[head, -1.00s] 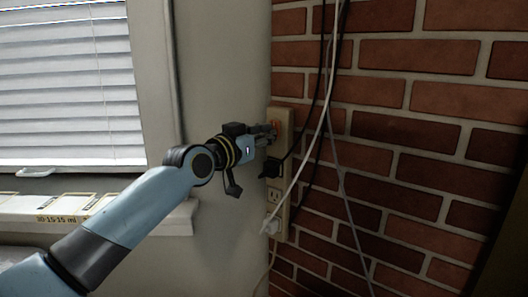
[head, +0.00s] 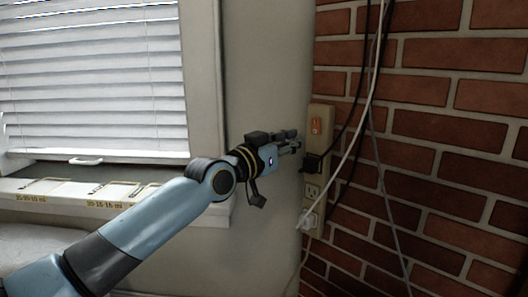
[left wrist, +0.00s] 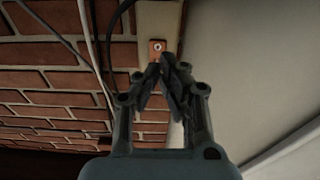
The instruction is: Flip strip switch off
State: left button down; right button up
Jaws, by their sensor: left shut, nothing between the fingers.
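The power strip (head: 321,113) is a beige upright strip at the corner where the plain wall meets the brick. Its orange switch (head: 316,126) sits near the top and also shows in the left wrist view (left wrist: 157,46), just beyond the fingertips. My left gripper (head: 297,146) is shut and empty. In the head view it is left of the strip and slightly below the switch, with a small gap to the switch. In the left wrist view its fingertips (left wrist: 168,68) meet below the switch. My right gripper is in neither view.
A black plug (head: 312,162) and a white plug (head: 308,220) sit in the strip, with an empty outlet (head: 312,192) between them. Black and white cords (head: 362,120) hang in front of the brick wall (head: 440,126). A window sill (head: 150,205) is at left.

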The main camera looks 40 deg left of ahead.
pick_arm(q)
jog(key=s+a+f+p, duration=0.1)
jog(key=s+p, duration=0.2)
jog(key=s, duration=0.4)
jog(key=shift+s, duration=0.15)
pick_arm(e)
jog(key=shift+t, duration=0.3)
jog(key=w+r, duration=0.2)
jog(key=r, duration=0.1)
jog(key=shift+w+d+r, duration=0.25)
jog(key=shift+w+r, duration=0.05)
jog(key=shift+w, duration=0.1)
